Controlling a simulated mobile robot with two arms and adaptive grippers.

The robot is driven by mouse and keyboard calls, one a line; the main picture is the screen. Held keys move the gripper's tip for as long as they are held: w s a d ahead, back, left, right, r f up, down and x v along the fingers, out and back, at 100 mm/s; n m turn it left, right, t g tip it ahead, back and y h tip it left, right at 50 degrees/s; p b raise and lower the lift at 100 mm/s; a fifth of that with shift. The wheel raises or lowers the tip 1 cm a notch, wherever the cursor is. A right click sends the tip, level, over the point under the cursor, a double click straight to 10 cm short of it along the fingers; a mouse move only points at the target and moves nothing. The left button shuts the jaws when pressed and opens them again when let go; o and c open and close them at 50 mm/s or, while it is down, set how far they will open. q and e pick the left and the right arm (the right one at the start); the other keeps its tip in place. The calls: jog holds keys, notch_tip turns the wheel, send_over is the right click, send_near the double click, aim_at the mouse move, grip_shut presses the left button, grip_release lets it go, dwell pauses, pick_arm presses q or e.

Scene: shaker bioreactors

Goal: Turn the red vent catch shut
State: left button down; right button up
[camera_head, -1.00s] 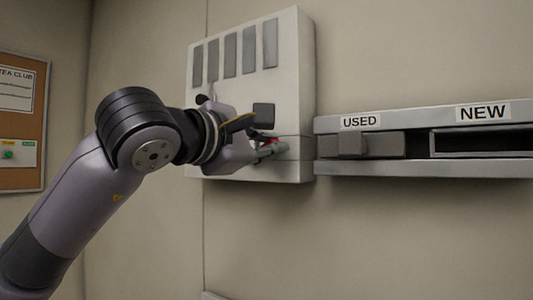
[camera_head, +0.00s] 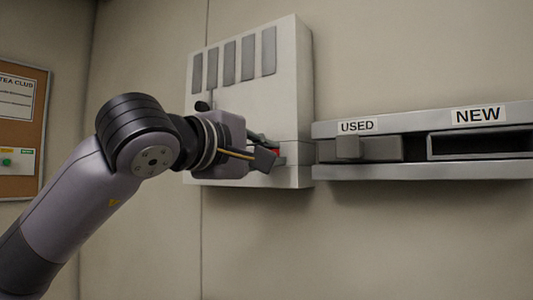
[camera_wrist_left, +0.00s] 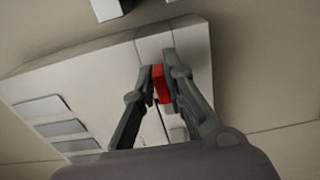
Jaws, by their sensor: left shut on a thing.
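The red vent catch (camera_wrist_left: 161,84) sits on the face of the white wall cabinet (camera_head: 290,80). My left gripper (camera_head: 272,152) is at the cabinet's lower right part. In the left wrist view my left gripper (camera_wrist_left: 161,77) has one finger on each side of the red catch and is shut on it. The catch's base is partly hidden by the fingers. My right gripper is not in view.
A wall rack right of the cabinet has a USED slot (camera_head: 375,148) with a grey block in it and a dark NEW slot (camera_head: 480,145). A cork board (camera_head: 40,120) hangs at the far left. The wall below is bare.

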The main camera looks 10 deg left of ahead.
pick_arm(q)
jog(key=c, duration=1.6)
grip_release()
jog(key=shift+c, duration=0.2)
jog(key=shift+s, duration=0.1)
jog(key=v, duration=1.2)
jog(key=shift+f, duration=0.1)
